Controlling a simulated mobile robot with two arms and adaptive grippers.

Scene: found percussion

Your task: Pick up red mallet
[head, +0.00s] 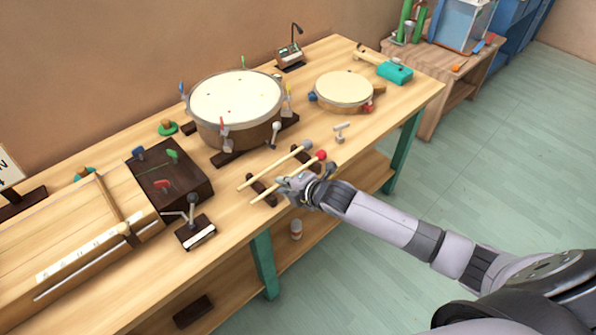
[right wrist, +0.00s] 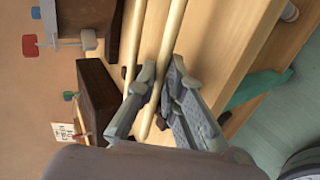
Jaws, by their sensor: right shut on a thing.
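The red mallet (head: 321,155) has a pale wooden stick and a red ball head. It lies slanted across dark rests near the front edge of the bench. My right gripper (head: 284,184) is at the middle of its stick, with the fingers around it. In the right wrist view the stick (right wrist: 166,60) runs between the fingers of my right gripper (right wrist: 165,88), which are shut on it. A second mallet with a grey head (head: 308,145) lies alongside, just behind it. My left gripper is not in view.
A large drum (head: 236,98) stands behind the mallets on the wooden bench (head: 350,150). A smaller drum (head: 344,90) is to the right. A dark block (head: 170,187) and a small stand with a black base (head: 196,233) are to the left. A small metal T-shaped piece (head: 341,130) stands nearby.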

